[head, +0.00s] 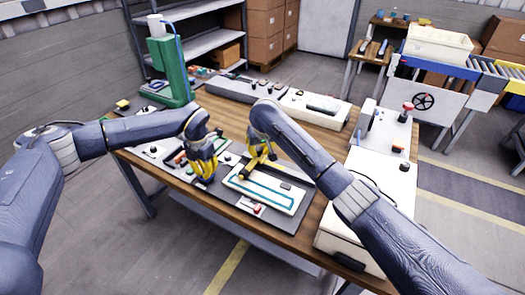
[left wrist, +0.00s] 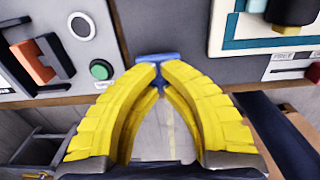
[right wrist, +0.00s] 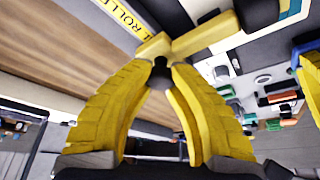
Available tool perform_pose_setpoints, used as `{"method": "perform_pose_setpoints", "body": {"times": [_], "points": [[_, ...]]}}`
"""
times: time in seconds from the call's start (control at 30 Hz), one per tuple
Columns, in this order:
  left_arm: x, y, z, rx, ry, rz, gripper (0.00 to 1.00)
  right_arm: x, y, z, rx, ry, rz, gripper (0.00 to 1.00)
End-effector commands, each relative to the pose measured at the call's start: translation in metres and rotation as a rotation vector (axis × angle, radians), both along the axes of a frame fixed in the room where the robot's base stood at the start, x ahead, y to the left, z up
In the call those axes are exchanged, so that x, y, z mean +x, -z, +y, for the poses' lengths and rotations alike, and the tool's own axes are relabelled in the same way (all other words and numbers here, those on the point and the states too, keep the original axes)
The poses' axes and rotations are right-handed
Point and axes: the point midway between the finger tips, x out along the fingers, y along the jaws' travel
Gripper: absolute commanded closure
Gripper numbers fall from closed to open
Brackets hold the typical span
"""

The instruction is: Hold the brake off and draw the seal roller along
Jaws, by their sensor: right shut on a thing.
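My left gripper (head: 205,181) points down at the front left of the table. In the left wrist view its fingertips (left wrist: 160,68) close in on a blue T-shaped handle (left wrist: 158,59), whose stem shows between them; I take this for the brake. My right gripper (head: 254,166) is beside the white panel (head: 297,205) with a teal track (head: 262,189). In the right wrist view its fingertips (right wrist: 163,64) are shut on a dark knob beside a yellow bar (right wrist: 205,37), apparently the seal roller; the fingers hide part of it. A yellow label partly reads "ROLL" (right wrist: 124,16).
A green stand (head: 172,70) is at the table's back left. Grey and white units (head: 313,108) line the back. A white box (head: 375,205) stands at the right. A green button (left wrist: 101,69) and an orange-black part (left wrist: 35,62) sit near my left gripper.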

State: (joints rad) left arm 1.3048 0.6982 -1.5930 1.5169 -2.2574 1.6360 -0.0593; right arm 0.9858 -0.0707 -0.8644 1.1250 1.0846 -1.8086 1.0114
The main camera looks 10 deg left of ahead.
Motion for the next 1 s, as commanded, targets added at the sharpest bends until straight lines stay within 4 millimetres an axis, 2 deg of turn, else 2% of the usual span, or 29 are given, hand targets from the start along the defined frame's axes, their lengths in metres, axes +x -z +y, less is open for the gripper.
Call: {"method": "perform_pose_setpoints", "body": {"times": [0.3,0.63,0.67,0.7,0.9,1.0], "points": [[-0.001,0.001,0.000,0.001,0.000,0.003,1.00,0.014,-0.001,0.022,-0.007,0.007,-0.005,1.00],[-0.001,0.001,0.000,0.000,0.000,0.002,1.00,0.015,-0.003,0.025,0.000,0.006,-0.010,1.00],[-0.001,0.001,0.000,0.000,0.001,0.002,1.00,0.015,-0.003,0.025,0.000,0.006,-0.010,0.79],[-0.001,0.001,0.000,0.001,0.001,0.002,1.00,0.015,-0.003,0.025,-0.001,0.005,-0.010,0.74],[-0.001,0.001,0.000,0.001,0.000,0.002,1.00,0.013,-0.002,0.025,-0.002,0.004,-0.006,0.51],[-0.001,0.001,0.000,0.001,0.000,0.002,1.00,0.013,-0.001,0.025,-0.003,0.003,-0.004,0.49]]}}
